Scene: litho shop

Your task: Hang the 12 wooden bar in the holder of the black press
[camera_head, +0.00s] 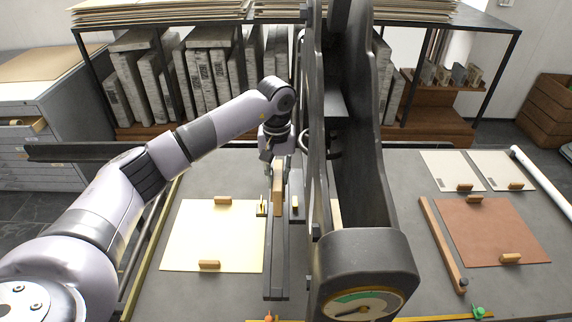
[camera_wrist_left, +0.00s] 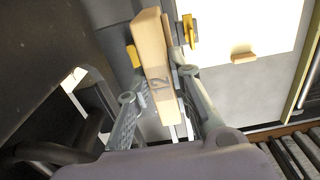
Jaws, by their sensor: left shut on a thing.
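The wooden bar (camera_head: 278,192), marked 12, is held by my left gripper (camera_head: 279,158) beside the black press (camera_head: 365,272). In the left wrist view the bar (camera_wrist_left: 151,50) stands between the two fingers of the left gripper (camera_wrist_left: 163,105), with its number facing the camera. The bar's far end lies between two dark posts with yellow parts, a left one (camera_head: 262,207) and a right one (camera_head: 295,207), above a dark rail (camera_head: 275,270). I cannot tell whether the bar touches them. My right gripper is not in view.
A cream sheet (camera_head: 225,240) with small wooden blocks lies left of the rail. A brown sheet (camera_head: 490,235) and a long wooden bar (camera_head: 440,240) lie to the right. The press's tall black frame stands close to the right of my left gripper.

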